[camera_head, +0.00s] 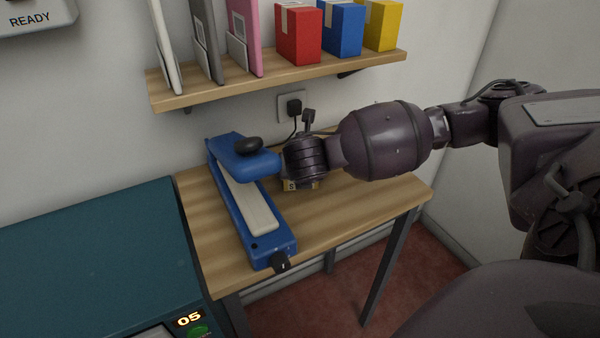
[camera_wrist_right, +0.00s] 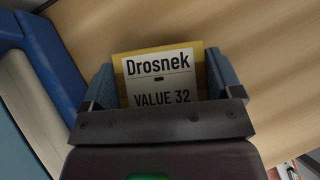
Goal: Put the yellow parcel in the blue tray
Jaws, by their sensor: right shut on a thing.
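A yellow parcel (camera_wrist_right: 117,64) with a white label reading "Drosnek VALUE 32" is between the fingers of my right gripper (camera_wrist_right: 160,78) in the right wrist view. The gripper is shut on it. In the head view only a small yellowish part of the parcel (camera_head: 290,185) shows below my right wrist, over the wooden table (camera_head: 335,205). I cannot tell whether it touches the tabletop. No blue tray is recognisable in either view. My left gripper is not in view.
A blue sealer-like device (camera_head: 278,238) with a cream pad stands just left of the parcel. A teal machine (camera_head: 90,255) is at the left. A shelf (camera_head: 290,75) above holds folders and red, blue and yellow boxes (camera_head: 383,25). The table's right part is clear.

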